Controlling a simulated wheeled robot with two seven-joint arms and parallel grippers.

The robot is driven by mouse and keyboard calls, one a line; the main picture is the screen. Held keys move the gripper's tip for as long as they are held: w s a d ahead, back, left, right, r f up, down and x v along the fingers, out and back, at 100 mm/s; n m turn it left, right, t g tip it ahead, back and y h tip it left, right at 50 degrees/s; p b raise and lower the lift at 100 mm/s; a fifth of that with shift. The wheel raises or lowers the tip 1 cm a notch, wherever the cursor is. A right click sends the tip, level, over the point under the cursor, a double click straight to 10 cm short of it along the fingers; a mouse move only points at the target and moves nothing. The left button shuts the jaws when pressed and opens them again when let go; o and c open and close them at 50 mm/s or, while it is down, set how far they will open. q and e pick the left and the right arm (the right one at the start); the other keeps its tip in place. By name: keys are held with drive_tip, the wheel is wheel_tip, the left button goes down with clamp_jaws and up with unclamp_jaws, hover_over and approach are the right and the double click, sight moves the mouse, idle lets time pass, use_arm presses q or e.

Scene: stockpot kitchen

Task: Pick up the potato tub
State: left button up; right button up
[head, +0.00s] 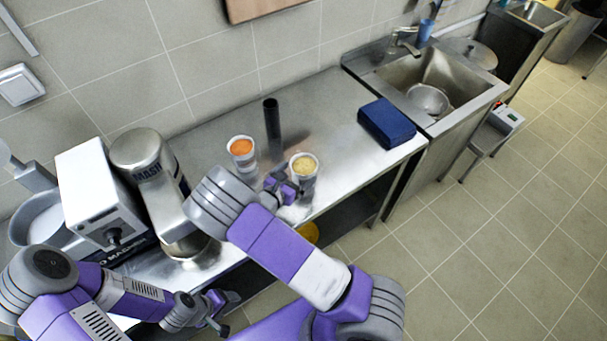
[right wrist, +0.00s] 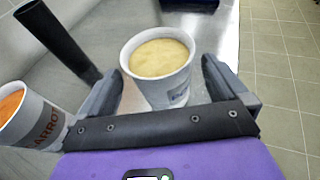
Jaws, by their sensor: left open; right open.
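The potato tub (head: 304,167) is a white cup with pale yellow contents, upright on the steel counter. It also shows in the right wrist view (right wrist: 160,75). My right gripper (head: 287,190) is at the tub, open. In the right wrist view my right gripper (right wrist: 165,90) has one finger on each side of the tub, with a gap to the right finger. Whether the left finger touches it I cannot tell. My left gripper (head: 222,312) is open and empty, low in front of the counter, away from the tub.
A carrot tub (head: 242,152) with orange contents stands left of the potato tub. A black upright tube (head: 272,122) stands behind them. A blue box (head: 387,122) lies to the right, before the sink (head: 440,80). A steel mixer (head: 150,170) stands to the left.

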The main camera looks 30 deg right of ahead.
sight(310, 163)
drive_tip(key=x, duration=0.5)
drive_tip(key=shift+f, duration=0.4)
drive_tip(key=shift+a, duration=0.1)
drive_tip(key=shift+c, duration=0.3)
drive_tip(key=c, duration=1)
drive_tip(key=shift+c, duration=0.2)
drive_tip(key=shift+r, duration=0.15)
